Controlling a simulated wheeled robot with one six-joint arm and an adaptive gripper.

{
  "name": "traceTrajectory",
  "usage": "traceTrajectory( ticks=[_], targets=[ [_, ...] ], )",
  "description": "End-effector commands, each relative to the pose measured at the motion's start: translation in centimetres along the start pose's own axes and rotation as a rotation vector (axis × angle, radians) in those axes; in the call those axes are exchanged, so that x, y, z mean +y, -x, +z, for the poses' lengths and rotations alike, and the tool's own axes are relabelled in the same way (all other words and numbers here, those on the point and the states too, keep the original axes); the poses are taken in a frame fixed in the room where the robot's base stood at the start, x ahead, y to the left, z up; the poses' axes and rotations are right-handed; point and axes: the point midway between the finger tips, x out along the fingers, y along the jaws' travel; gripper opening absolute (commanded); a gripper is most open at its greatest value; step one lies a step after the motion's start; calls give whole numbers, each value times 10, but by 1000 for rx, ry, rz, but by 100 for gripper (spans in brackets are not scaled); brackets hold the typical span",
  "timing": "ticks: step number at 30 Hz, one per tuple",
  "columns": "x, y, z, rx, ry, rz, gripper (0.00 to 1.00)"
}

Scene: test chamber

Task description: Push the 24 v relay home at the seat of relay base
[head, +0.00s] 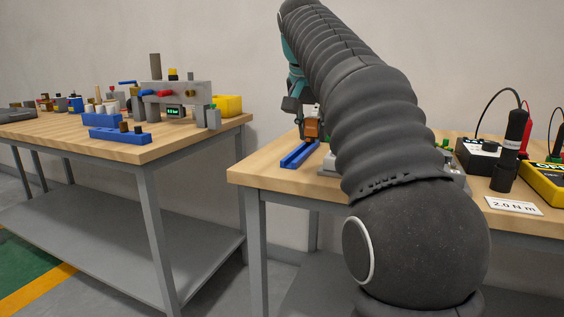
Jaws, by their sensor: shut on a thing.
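My gripper (297,108) is at the back of the right table, small and partly hidden behind my thick ribbed arm. It points down and is shut on a small orange-brown block (312,129), which looks like the 24 V relay. The block is just above or at the left end of the hardware beside the arm; I cannot tell whether it touches anything below. The relay base cannot be made out, as my arm covers most of that spot. A light grey piece (327,167) shows partly at the arm's edge.
On the right stand a black-handled tool (510,146), a yellow meter (545,182) and a "2.0 N m" card (513,205). The left table (150,148) holds a grey fixture (175,98) and blue trays.

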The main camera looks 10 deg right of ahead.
Motion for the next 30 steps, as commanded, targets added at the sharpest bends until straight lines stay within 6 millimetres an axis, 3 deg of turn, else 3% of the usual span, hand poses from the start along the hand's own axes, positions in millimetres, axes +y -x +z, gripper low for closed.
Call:
traceTrajectory(
  ticks=[6, 12, 24, 30],
  targets=[
    [-42, -21, 16, -1, 4, -1, 0],
    [-63, -32, 23, 1, 0, 0, 0],
    [-65, -63, 37, 0, -1, 1, 0],
    [-65, -66, 38, 1, -1, 0, 0]
  ],
)
